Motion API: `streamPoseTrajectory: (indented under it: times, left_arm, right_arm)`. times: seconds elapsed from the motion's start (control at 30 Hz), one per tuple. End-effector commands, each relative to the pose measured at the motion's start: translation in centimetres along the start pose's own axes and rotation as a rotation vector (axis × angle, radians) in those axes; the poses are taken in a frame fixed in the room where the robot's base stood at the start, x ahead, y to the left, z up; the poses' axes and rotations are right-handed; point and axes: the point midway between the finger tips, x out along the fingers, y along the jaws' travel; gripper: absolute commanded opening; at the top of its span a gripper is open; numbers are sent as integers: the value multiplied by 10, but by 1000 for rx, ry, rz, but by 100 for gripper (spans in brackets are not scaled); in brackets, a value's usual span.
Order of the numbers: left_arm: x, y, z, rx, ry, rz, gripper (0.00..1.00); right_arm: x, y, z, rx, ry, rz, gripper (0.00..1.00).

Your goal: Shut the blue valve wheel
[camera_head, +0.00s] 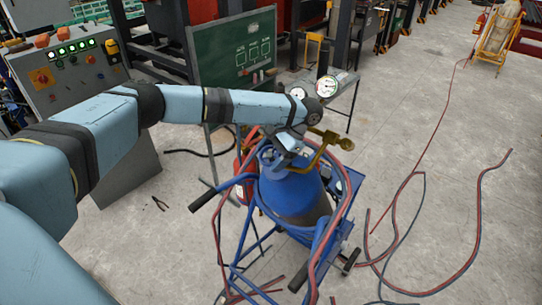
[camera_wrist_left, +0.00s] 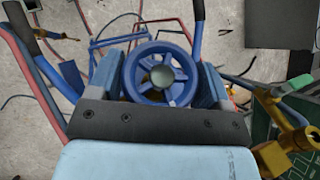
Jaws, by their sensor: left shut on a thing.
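In the head view my left gripper (camera_head: 285,155) is at the top of the blue gas cylinder (camera_head: 292,193), and the arm's end largely hides the wheel there. The cylinder stands upright in a blue trolley (camera_head: 243,225). My right gripper is in neither view.
A brass regulator (camera_head: 322,140) with round gauges (camera_head: 326,86) sits beside the wheel. Red and blue hoses (camera_head: 385,250) lie on the floor at right. A green board (camera_head: 235,48) and a control cabinet (camera_head: 68,68) stand behind. Pliers (camera_head: 160,203) lie on the floor.

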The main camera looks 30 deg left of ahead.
Motion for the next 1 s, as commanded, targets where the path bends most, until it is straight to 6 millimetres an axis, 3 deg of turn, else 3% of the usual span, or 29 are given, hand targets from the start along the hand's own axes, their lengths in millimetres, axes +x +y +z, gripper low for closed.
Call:
streamPoseTrajectory:
  times: [0.07,0.1,0.2,0.47,0.63,1.0]
  left_arm:
    - [2,1,0,2,-2,0,49]
    - [2,1,0,2,-2,0,74]
    - [1,1,0,2,-2,1,96]
    - [0,0,0,1,0,1,96]
    - [-12,0,0,0,2,0,96]
    - [-92,0,0,0,3,-2,96]
  right_arm:
    - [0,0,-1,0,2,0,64]
    - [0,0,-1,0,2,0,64]
    - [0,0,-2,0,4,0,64]
    - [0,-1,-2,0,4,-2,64]
    - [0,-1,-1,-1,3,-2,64]
    - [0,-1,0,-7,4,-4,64]
